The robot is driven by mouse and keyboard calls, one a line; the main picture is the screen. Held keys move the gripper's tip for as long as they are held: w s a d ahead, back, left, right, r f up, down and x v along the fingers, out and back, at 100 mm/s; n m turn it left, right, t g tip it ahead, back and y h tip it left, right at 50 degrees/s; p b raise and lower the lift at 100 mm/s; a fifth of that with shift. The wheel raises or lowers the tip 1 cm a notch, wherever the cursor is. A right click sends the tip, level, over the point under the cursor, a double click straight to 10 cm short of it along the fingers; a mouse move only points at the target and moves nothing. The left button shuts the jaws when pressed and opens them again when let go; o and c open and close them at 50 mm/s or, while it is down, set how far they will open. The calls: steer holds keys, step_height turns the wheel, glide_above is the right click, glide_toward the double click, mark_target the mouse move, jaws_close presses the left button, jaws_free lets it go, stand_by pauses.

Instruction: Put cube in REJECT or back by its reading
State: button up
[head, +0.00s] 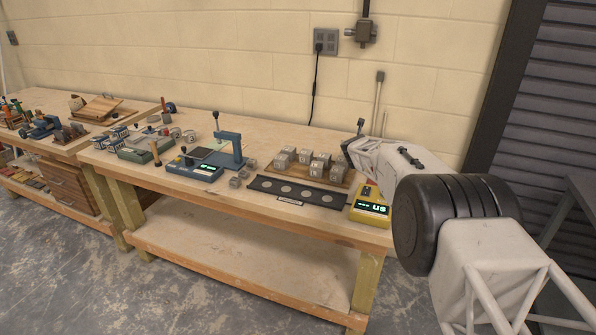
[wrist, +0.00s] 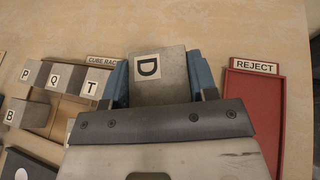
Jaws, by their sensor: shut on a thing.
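My gripper (wrist: 161,85) is shut on a grey cube marked D (wrist: 165,88), its blue fingers on either side. In the head view my gripper (head: 350,152) is over the right end of the bench; the held cube cannot be made out there. The red REJECT tray (wrist: 234,110) lies just right of the cube in the wrist view, with no cube seen in its visible part. The cube rack (wrist: 72,106) is at left, with cubes P, Q, T and B (wrist: 28,114). The yellow meter (head: 370,207) shows dashes and "us".
A black strip with pale discs (head: 297,191) lies in front of the rack (head: 336,180). My arm hides the bench's right end.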

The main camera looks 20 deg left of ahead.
steer(key=shift+m+h, duration=0.7)
steer(key=shift+h, duration=0.1)
steer(key=a, duration=0.3)
steer(key=a+r, duration=0.1)
steer(key=a, duration=0.3)
steer(key=s+a, duration=0.1)
steer(key=a, duration=0.2)
steer(key=shift+a+r, duration=0.15)
steer(key=shift+r, duration=0.05)
steer(key=s+a+m+h, duration=0.1)
steer(key=s+a+h, duration=0.1)
steer(key=s+a, duration=0.4)
steer(key=a, duration=0.3)
steer(key=shift+s+a+f+m+t, duration=0.15)
steer(key=shift+s+a+m+t, duration=0.15)
steer(key=shift+a+m+t, duration=0.1)
steer(key=shift+f, duration=0.1)
steer(key=shift+d+f, duration=0.1)
steer(key=shift+f, duration=1.8)
steer(key=shift+f, duration=2)
steer(key=shift+f, duration=0.1)
